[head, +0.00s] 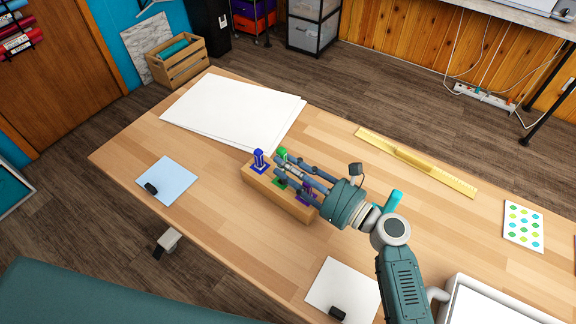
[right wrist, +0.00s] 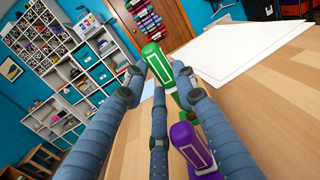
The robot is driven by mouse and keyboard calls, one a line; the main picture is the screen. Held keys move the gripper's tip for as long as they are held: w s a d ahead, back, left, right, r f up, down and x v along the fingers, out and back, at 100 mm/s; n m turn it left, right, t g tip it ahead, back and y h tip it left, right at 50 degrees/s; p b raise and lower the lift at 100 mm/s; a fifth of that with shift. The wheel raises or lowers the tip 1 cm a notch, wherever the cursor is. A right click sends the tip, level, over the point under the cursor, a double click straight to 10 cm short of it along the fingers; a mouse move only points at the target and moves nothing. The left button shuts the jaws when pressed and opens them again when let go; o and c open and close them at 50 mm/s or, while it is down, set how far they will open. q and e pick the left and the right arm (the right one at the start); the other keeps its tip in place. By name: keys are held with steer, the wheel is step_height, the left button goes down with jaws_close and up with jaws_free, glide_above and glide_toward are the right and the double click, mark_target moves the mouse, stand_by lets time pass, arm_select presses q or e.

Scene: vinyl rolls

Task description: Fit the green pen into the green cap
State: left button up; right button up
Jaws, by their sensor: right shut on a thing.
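The green pen (right wrist: 158,62) is between the fingers of my right gripper in the right wrist view, tilted, with a pale outlined panel on its side. It also shows at the fingertips in the head view (head: 282,152). My right gripper (head: 284,168) is shut on it above the wooden block. A green part with a pale outline, seemingly the green cap (right wrist: 184,80), shows just behind the pen; fingers hide much of it. I cannot tell whether the two touch. A green square (head: 279,183) marks the block's middle place. My left gripper is not in view.
The wooden block (head: 290,205) also bears a blue piece (head: 258,157) and a purple piece (head: 306,190), both close to my right fingers. White sheets (head: 230,112), a yellow ruler (head: 415,160) and a light-blue sheet (head: 172,178) lie around it. Bare tabletop (head: 225,210) lies left of the block.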

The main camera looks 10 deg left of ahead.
mark_target(288, 189)
stand_by(0.3)
steer(key=shift+f+b, duration=1.7)
steer(key=shift+f, duration=0.55)
steer(key=o, duration=1.1)
steer(key=shift+s+f, duration=0.1)
steer(key=shift+f, duration=0.25)
steer(key=shift+s, duration=0.1)
steer(key=r, duration=1.1)
steer(key=shift+w+r, duration=0.15)
steer(key=shift+w, duration=0.1)
